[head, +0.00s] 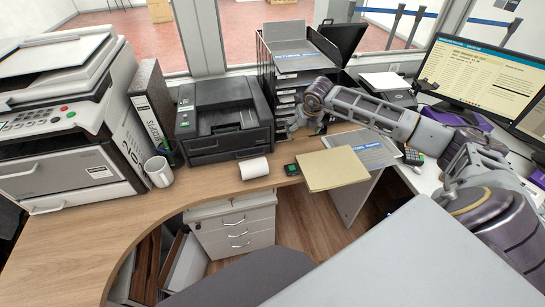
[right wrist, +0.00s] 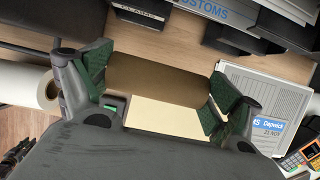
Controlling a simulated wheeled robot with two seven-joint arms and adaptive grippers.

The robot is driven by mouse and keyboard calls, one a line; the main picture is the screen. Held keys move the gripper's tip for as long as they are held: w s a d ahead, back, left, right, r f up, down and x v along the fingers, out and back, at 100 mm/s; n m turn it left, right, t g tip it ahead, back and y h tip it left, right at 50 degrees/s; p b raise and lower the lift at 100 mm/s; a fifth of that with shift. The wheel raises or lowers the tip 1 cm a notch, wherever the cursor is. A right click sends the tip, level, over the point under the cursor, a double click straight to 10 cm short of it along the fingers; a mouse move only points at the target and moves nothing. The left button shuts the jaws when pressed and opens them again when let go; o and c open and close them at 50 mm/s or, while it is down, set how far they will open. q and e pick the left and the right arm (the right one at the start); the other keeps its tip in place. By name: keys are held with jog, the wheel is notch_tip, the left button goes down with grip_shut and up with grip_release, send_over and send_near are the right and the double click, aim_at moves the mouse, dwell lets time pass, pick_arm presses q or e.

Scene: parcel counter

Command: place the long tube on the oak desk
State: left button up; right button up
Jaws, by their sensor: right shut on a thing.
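The oak desk (head: 190,215) is a curved light-wood top running from the left towards the middle in the head view. My right gripper (head: 296,127) is over its back part, in front of the black tray rack. In the right wrist view my right gripper (right wrist: 157,85) is shut on the long tube (right wrist: 158,78), a brown cylinder spanning the gap between the two fingers. I cannot make out the tube in the head view. Whether it touches the desk, I cannot tell. My left gripper is not in view.
A white paper roll (head: 254,168), a small black device (head: 291,169) and a tan envelope (head: 332,168) lie near the desk's front edge. A black printer (head: 225,120), mug (head: 158,171) and large copier (head: 65,125) stand left. Bare wood lies at front left.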

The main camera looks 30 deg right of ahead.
send_over(298, 150)
jog(key=s, duration=0.1)
jog(key=shift+s+a+f, duration=0.1)
jog(key=shift+s+f, duration=0.05)
jog(key=shift+f, duration=2.1)
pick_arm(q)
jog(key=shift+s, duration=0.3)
pick_arm(e)
jog(key=shift+f, duration=2.3)
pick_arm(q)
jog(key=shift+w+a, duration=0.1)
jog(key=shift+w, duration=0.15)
pick_arm(e)
jog(key=shift+f, duration=0.15)
jog(key=shift+f, duration=0.1)
jog(key=o, duration=0.5)
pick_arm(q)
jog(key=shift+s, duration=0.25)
